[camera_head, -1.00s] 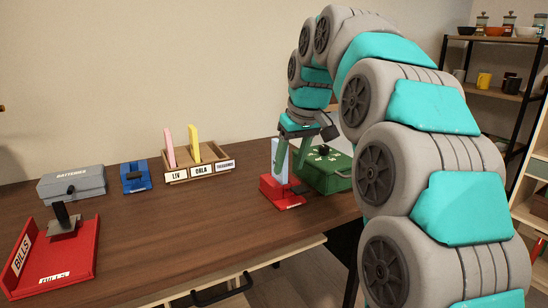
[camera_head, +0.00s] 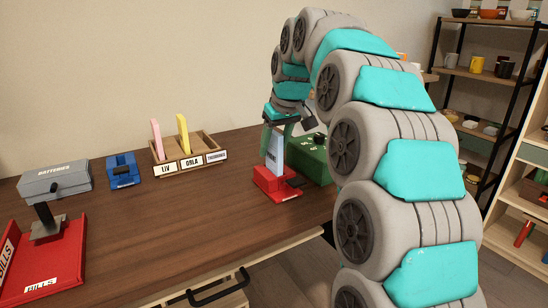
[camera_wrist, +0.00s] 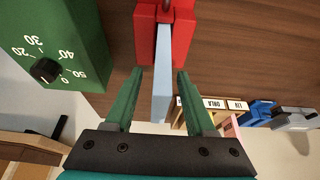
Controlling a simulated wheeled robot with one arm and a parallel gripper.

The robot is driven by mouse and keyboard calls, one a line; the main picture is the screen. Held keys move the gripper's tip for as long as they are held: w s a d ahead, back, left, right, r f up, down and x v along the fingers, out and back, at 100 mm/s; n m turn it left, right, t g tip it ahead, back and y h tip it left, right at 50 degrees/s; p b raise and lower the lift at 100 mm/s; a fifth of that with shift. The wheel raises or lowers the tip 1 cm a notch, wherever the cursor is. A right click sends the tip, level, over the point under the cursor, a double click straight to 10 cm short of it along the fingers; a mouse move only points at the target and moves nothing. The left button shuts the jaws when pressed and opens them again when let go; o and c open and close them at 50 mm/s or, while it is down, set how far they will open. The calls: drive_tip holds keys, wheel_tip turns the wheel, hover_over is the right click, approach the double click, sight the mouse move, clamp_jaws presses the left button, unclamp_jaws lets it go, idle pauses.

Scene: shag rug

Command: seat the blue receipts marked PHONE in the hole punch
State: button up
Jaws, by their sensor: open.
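The blue receipts (camera_head: 274,152) stand upright in the slot of the red hole punch (camera_head: 270,183) at the right part of the table. In the wrist view the blue receipts (camera_wrist: 161,75) show as a thin slab with one end inside the red punch (camera_wrist: 147,48). My gripper (camera_wrist: 160,73) is open, with one finger on each side of the receipts and a gap on both sides. In the head view my gripper (camera_head: 277,140) is above the punch. The PHONE marking is too small to read.
A green box with a dial (camera_head: 315,160) stands close behind the punch. A wooden sorter (camera_head: 183,165) holds pink and yellow slips. A blue punch (camera_head: 123,172), a grey BATTERIES box (camera_head: 55,182) and a red BILLS tray (camera_head: 62,265) are left. The table's middle is clear.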

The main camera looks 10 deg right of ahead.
sight(272, 154)
drive_tip(key=x, duration=0.3)
drive_tip(key=shift+f, duration=0.1)
drive_tip(key=shift+c, duration=0.3)
clamp_jaws()
